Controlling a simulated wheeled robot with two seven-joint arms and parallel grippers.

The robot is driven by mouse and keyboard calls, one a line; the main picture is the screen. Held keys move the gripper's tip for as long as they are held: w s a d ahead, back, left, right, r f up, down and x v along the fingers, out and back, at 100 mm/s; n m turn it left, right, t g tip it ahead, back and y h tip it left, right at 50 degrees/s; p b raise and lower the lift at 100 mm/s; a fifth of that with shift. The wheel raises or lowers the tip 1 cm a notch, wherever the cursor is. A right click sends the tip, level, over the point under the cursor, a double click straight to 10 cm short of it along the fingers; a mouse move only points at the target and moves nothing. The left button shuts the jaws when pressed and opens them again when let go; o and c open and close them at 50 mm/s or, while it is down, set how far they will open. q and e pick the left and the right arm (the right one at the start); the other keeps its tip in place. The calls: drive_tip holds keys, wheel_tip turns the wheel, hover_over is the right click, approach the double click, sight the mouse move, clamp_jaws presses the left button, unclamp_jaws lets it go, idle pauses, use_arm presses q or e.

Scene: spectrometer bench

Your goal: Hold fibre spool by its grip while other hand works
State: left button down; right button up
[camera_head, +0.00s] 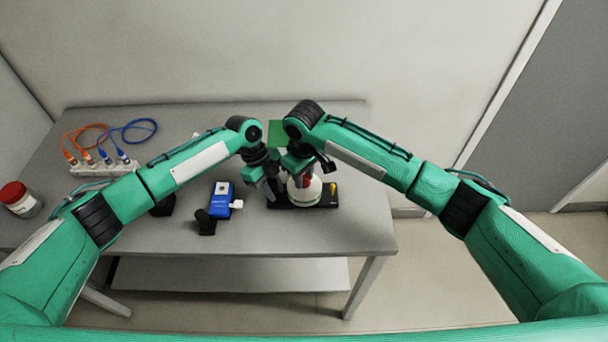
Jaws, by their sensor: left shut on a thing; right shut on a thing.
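The fibre spool (305,194) is a pale round body on a black base (329,200) near the right end of the bench. A small red part shows at its upper side, and a small yellow piece stands on the base to its right. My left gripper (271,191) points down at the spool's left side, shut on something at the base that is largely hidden. My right gripper (300,175) is above the spool, shut on a part at its top. The two wrists are close together, and they hide the spool's grip and much of its upper side.
A blue device (222,200) with a white plug lies left of the spool on the grey bench (300,236). A white connector strip (104,168) with orange and blue cables is at the back left. A red-lidded jar (18,199) stands at the far left. The front of the bench is clear.

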drive_tip(key=m, duration=0.5)
drive_tip(key=shift+m, duration=0.3)
drive_tip(key=m, duration=0.5)
drive_tip(key=shift+m, duration=0.3)
drive_tip(key=m, duration=0.5)
drive_tip(key=shift+r+m, duration=0.1)
drive_tip(key=shift+m, duration=2.3)
use_arm(q)
drive_tip(key=shift+f, duration=0.1)
use_arm(e)
drive_tip(key=shift+d, duration=0.1)
drive_tip(key=o, duration=1)
